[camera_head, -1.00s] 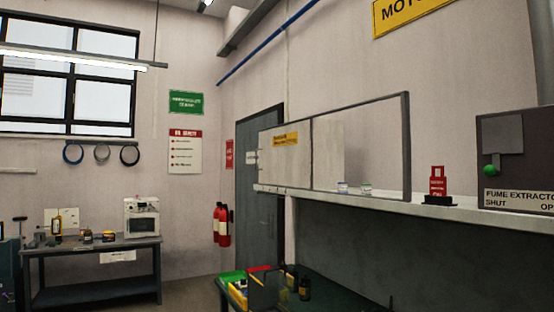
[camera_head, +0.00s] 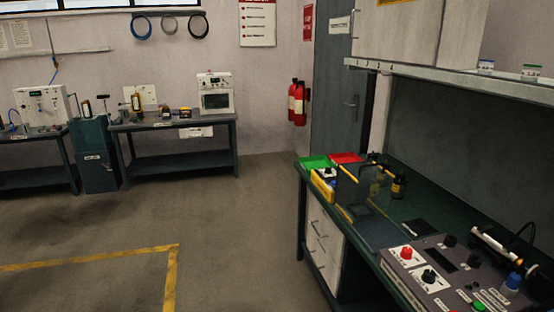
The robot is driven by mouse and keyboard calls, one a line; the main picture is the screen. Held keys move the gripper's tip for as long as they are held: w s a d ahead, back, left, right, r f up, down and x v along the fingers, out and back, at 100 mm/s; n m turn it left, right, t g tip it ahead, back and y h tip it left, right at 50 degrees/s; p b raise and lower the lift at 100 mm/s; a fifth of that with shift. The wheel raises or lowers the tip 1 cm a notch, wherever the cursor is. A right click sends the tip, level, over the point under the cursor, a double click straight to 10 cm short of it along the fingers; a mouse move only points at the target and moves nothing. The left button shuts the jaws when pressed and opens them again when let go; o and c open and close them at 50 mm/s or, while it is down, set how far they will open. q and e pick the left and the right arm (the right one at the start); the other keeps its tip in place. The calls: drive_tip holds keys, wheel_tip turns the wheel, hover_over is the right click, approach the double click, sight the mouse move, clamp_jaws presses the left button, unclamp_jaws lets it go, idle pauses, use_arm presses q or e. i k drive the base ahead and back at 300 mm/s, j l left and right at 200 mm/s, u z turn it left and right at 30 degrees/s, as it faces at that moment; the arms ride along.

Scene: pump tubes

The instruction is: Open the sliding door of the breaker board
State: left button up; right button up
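A pale, grey-framed cabinet (camera_head: 400,38) with two flat panels stands on the shelf at the upper right. Its top is cut off by the picture edge, and only the bottom of its yellow label shows. I cannot tell whether it is the breaker board; no readable sign names one. The panels look closed. Neither of my grippers is in view.
A green-topped workbench (camera_head: 395,215) with drawers, bins and a control panel (camera_head: 450,275) stands at right under the shelf (camera_head: 450,80). Red extinguishers (camera_head: 297,102) hang beside a grey door (camera_head: 335,100). A bench (camera_head: 185,125) stands at the back. The left floor (camera_head: 200,215) is clear.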

sight(404, 31)
drive_tip(key=i+j+u, duration=0.1)
drive_tip(key=i, duration=1.6)
